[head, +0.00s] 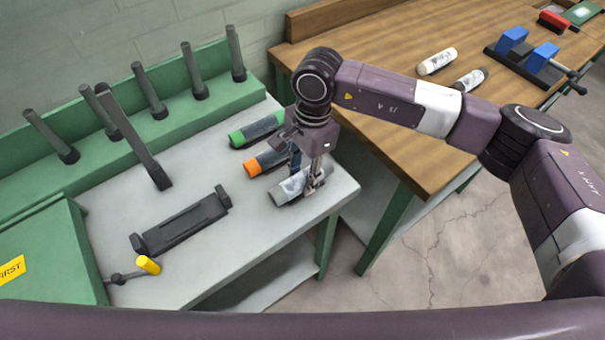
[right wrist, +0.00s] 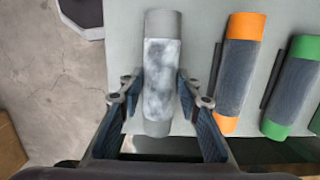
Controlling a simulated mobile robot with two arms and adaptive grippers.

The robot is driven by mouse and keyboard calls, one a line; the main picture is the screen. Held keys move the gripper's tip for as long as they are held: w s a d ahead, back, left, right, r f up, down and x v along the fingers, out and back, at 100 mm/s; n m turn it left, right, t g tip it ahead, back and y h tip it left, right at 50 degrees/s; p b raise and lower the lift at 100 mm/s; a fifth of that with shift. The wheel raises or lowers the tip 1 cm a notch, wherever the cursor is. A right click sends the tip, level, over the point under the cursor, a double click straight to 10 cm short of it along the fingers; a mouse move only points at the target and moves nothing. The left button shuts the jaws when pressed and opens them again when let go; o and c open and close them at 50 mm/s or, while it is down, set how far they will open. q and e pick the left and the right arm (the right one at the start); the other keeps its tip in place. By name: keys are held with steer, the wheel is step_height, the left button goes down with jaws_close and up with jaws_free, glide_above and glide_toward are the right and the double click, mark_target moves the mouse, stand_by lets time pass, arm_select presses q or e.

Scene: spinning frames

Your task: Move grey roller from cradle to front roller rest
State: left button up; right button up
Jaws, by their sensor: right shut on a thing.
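The grey roller (head: 291,187) has grey ends and a mottled whitish middle. It is at the front right end of the grey-topped bench, and it also shows in the right wrist view (right wrist: 160,60). My right gripper (head: 310,180) comes down over it from above, with a finger on each long side, shut on its middle (right wrist: 160,90). I cannot tell whether the roller touches its cradle, which is mostly hidden. A long black holder with raised ends (head: 182,222) lies empty on the bench to the left; I cannot tell whether it is the front roller rest. My left gripper is not in view.
An orange-ended roller (head: 266,162) and a green-ended roller (head: 256,131) lie beside the grey one. A tall black post (head: 137,142) and a yellow-knobbed crank (head: 148,265) stand near the long holder. A wooden table (head: 380,110) is at the right.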

steer(key=shift+f+b, duration=0.3)
steer(key=shift+b, duration=0.15)
stand_by(0.5)
steer(key=o, duration=1.4)
steer(key=shift+c, duration=0.2)
step_height(320, 180, up, 12)
steer(key=d, duration=0.1)
steer(key=shift+w, duration=0.4)
